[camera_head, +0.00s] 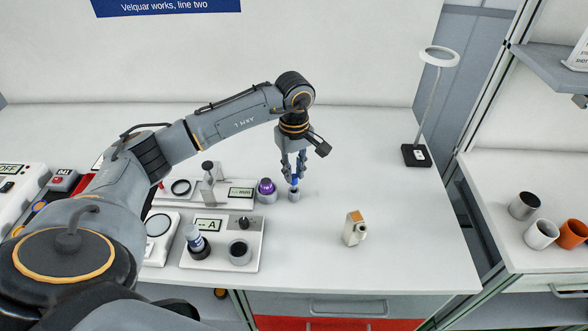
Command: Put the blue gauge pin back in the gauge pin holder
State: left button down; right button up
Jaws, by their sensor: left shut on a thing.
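My left gripper (294,175) points down over the white worktop and is shut on the blue gauge pin (295,183). Only a short blue part of the pin shows between the fingertips. A small grey round holder (294,196), which looks like the gauge pin holder, stands directly below the pin. The pin's lower end is at the holder's mouth; I cannot tell whether it is inside or just above. My right gripper is not in view.
A purple ball (266,186) sits in a grey cup left of the holder. Measuring devices (222,243) fill the worktop's left. A small beige-orange object (355,228) stands front right; a ring lamp (415,155) stands at the back right. The worktop between them is clear.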

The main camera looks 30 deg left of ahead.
aim_at(294, 176)
pick_arm(q)
jog(key=shift+f+b, duration=1.3)
jog(key=shift+f, duration=0.25)
jog(key=c, duration=1.1)
grip_release()
jog(key=shift+c, duration=0.2)
notch_tip(294, 176, up, 12)
jog(key=shift+f, duration=0.1)
